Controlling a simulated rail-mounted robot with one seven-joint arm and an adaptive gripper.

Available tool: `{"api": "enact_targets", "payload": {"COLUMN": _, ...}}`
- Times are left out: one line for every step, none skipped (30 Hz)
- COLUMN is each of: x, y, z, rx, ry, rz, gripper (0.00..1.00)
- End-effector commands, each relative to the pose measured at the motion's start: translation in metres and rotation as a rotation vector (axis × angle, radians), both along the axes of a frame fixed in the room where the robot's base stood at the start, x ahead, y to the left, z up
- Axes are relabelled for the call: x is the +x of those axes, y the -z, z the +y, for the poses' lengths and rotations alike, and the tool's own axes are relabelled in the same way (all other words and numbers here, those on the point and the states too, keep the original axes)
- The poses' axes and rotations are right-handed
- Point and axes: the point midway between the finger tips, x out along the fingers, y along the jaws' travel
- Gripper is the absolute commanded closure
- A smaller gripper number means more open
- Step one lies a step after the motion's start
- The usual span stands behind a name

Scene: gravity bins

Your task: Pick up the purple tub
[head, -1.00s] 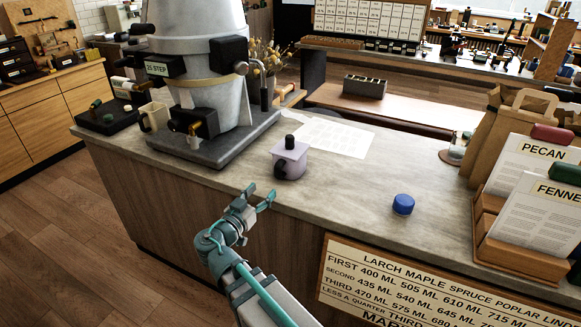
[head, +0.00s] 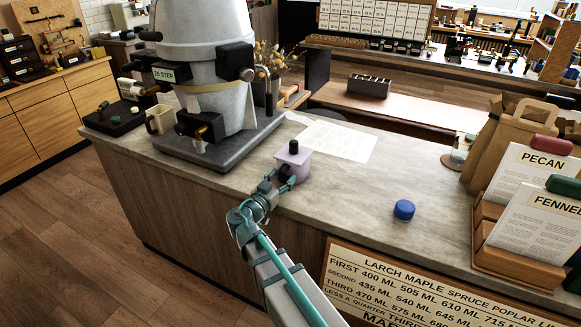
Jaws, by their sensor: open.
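The purple tub (head: 297,162) is a small pale-lilac container with a flat lid and a black knob on top. It stands upright on the grey counter (head: 365,190), near its front edge and right of the large bin machine. A dark round part on its front is partly covered by my gripper. My gripper (head: 280,181) is open at the tub's front left side, with its fingers close to the tub's lower body. I cannot tell whether the fingers touch it.
The metal bin machine (head: 210,100) on its dark base stands left of the tub. A white paper sheet (head: 335,139) lies behind it. A blue cap (head: 404,209) sits to the right, with bare counter between. Label cards (head: 540,220) and paper bags stand at the far right.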

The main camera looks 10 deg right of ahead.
Motion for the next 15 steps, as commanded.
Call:
{"api": "enact_targets", "payload": {"x": 0.0036, "y": -0.0007, "z": -0.0027, "rx": 0.0, "ry": 0.001, "rz": 0.0, "gripper": 0.42}}
{"api": "enact_targets", "payload": {"x": 0.0043, "y": -0.0003, "z": -0.0035, "rx": 0.0, "ry": 0.001, "rz": 0.0, "gripper": 0.42}}
{"api": "enact_targets", "payload": {"x": 0.0046, "y": 0.0002, "z": -0.0039, "rx": 0.0, "ry": 0.0, "rz": 0.0, "gripper": 0.42}}
{"api": "enact_targets", "payload": {"x": 0.0045, "y": 0.0004, "z": -0.004, "rx": 0.0, "ry": -0.001, "rz": 0.0, "gripper": 0.42}}
{"api": "enact_targets", "payload": {"x": 0.0043, "y": 0.0006, "z": -0.0039, "rx": 0.0, "ry": -0.001, "rz": 0.0, "gripper": 0.42}}
{"api": "enact_targets", "payload": {"x": 0.0041, "y": 0.0007, "z": -0.0037, "rx": 0.0, "ry": -0.001, "rz": 0.0, "gripper": 0.42}}
{"api": "enact_targets", "payload": {"x": 0.0041, "y": 0.0007, "z": -0.0037, "rx": 0.0, "ry": -0.001, "rz": 0.0, "gripper": 0.42}}
{"api": "enact_targets", "payload": {"x": 0.0039, "y": 0.0007, "z": -0.0037, "rx": 0.0, "ry": -0.001, "rz": 0.0, "gripper": 0.42}}
{"api": "enact_targets", "payload": {"x": 0.0039, "y": 0.0006, "z": -0.0037, "rx": 0.0, "ry": -0.001, "rz": 0.0, "gripper": 0.47}}
{"api": "enact_targets", "payload": {"x": 0.004, "y": 0.0006, "z": -0.0036, "rx": 0.0, "ry": -0.001, "rz": 0.0, "gripper": 0.52}}
{"api": "enact_targets", "payload": {"x": 0.004, "y": 0.0006, "z": -0.0036, "rx": 0.0, "ry": -0.001, "rz": 0.0, "gripper": 0.57}}
{"api": "enact_targets", "payload": {"x": 0.004, "y": 0.0006, "z": -0.0036, "rx": 0.0, "ry": -0.001, "rz": 0.0, "gripper": 0.63}}
{"api": "enact_targets", "payload": {"x": 0.0039, "y": 0.0005, "z": -0.0036, "rx": 0.0, "ry": -0.001, "rz": 0.0, "gripper": 0.68}}
{"api": "enact_targets", "payload": {"x": 0.0039, "y": 0.0005, "z": -0.0036, "rx": 0.0, "ry": -0.001, "rz": 0.0, "gripper": 0.73}}
{"api": "enact_targets", "payload": {"x": 0.0039, "y": 0.0005, "z": -0.0036, "rx": 0.0, "ry": -0.001, "rz": 0.0, "gripper": 0.8}}
